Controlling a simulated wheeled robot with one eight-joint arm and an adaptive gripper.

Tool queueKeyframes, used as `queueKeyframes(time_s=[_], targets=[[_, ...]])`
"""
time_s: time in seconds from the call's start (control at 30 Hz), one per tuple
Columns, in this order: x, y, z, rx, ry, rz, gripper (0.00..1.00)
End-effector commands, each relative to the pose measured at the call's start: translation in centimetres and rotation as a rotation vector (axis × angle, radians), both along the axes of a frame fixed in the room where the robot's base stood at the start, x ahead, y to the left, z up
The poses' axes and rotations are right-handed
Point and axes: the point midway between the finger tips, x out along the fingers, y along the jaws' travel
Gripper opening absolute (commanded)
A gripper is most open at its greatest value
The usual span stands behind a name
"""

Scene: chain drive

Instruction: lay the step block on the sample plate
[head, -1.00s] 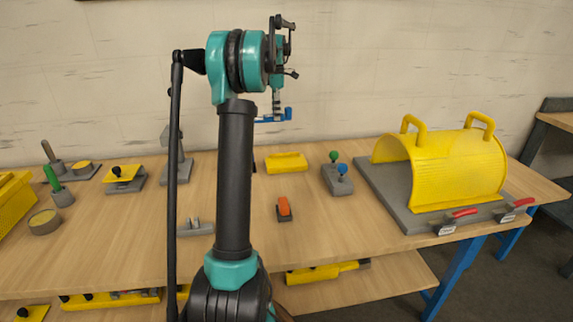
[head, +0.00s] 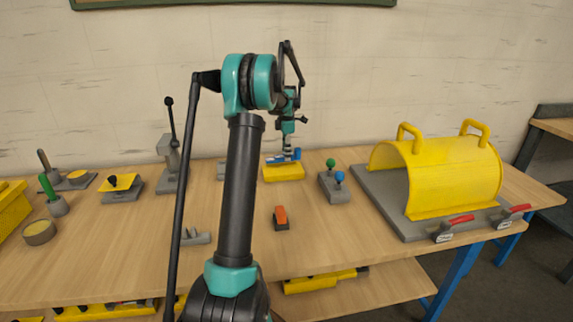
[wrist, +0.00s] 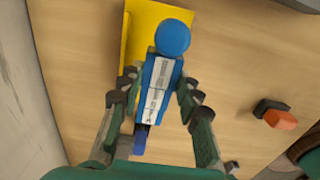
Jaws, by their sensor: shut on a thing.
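My gripper (head: 288,149) is shut on a blue piece (head: 296,154), which I take to be the step block. In the wrist view the blue piece (wrist: 173,38) has a rounded blue end and a pale, marked strip along its top, and sits between the fingertips (wrist: 157,92). Below it is a yellow block (head: 284,174), seemingly the sample plate, at the back middle of the bench. The yellow block also shows behind the blue piece in the wrist view (wrist: 136,45). Whether the two touch I cannot tell.
A grey base with green and blue knobs (head: 335,188) stands close on the right. An orange-topped block (head: 281,217) lies nearer. A yellow arched cover (head: 455,180) on a grey plate fills the right. A grey lever stand (head: 171,165) is on the left.

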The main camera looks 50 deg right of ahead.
Motion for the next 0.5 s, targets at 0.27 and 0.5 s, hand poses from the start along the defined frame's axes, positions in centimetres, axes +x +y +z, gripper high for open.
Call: queueKeyframes(time_s=[0.27, 0.5], targets=[[0.0, 0.0, -2.1, 0.000, 0.000, 0.000, 0.00], [0.0, 0.0, -5.1, 0.000, 0.000, 0.000, 0.00]])
